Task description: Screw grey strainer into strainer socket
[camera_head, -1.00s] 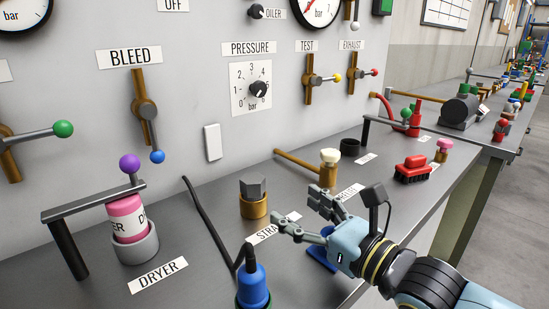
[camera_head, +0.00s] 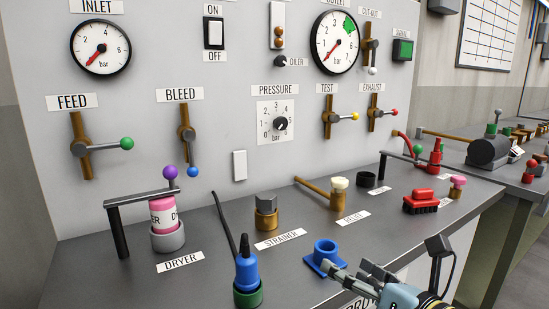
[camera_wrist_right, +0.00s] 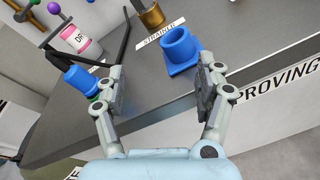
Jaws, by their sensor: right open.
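The grey strainer (camera_head: 266,202) shows as a hexagonal head standing upright in the brass strainer socket (camera_head: 266,220), behind the STRAINER label. I cannot tell how deep its thread sits. In the right wrist view only the lower part of the brass socket (camera_wrist_right: 151,15) shows, at the top edge. My right gripper (camera_head: 352,272) is open and empty at the bench's front edge, apart from the strainer and to its front right. My left gripper is not in view.
A blue ring-shaped holder (camera_head: 325,256) stands just beyond my right fingers. A blue-and-green bottle-like thing (camera_head: 247,275) stands in front of the strainer, with a dark rod beside it. The dryer (camera_head: 163,218) is left; a brass-handled valve (camera_head: 338,190) and red brush (camera_head: 421,202) are right.

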